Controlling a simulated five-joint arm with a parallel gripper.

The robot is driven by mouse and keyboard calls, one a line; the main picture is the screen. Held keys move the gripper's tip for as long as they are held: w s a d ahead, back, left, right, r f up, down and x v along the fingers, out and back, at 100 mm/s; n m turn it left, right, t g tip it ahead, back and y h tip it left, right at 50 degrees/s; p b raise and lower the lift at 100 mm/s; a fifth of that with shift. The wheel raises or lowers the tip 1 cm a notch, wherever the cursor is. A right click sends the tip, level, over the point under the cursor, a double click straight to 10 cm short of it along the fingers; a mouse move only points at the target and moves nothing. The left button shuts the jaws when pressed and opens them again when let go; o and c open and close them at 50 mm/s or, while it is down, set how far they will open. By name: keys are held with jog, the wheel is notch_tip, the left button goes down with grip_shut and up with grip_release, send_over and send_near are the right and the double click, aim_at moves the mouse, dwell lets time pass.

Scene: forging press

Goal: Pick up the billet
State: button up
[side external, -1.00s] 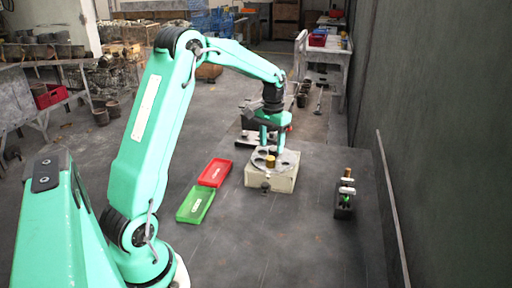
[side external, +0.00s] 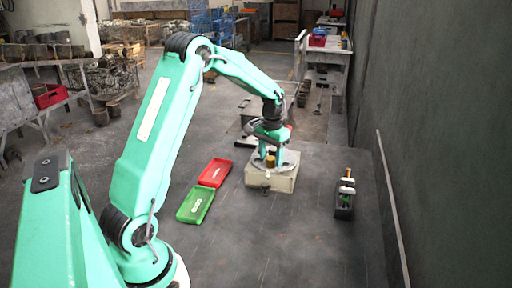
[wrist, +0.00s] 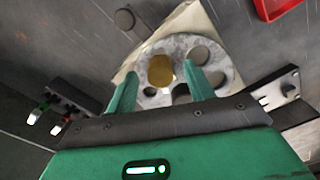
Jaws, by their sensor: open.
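The billet (side external: 270,162) is a short brass-coloured cylinder. It stands upright on a round grey plate with holes (side external: 289,161), which sits on a beige block (side external: 270,182). My gripper (side external: 271,156) is open just above the plate, with its fingers near the billet. In the wrist view the billet (wrist: 160,71) shows between the two green fingertips of my gripper (wrist: 161,78), with some space visible on each side. I cannot tell exactly how far down the fingers reach beside the billet.
A red tray (side external: 215,172) and a green tray (side external: 195,205) lie left of the block. A grey wall (side external: 440,150) rises at the right. The table front is clear.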

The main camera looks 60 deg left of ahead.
aim_at(271, 158)
grip_shut()
dwell(0.3)
jog(key=shift+r, duration=0.15)
jog(key=shift+r, duration=0.55)
jog(key=r, duration=0.3)
jog(key=shift+d+r, duration=0.1)
jog(key=shift+d, duration=0.1)
jog(key=s+d+r, duration=0.1)
jog(key=d+r, duration=0.5)
jog(key=d, duration=0.5)
jog(key=shift+s+r, duration=0.15)
jog(key=shift+r, duration=0.1)
jog(key=shift+d, duration=0.1)
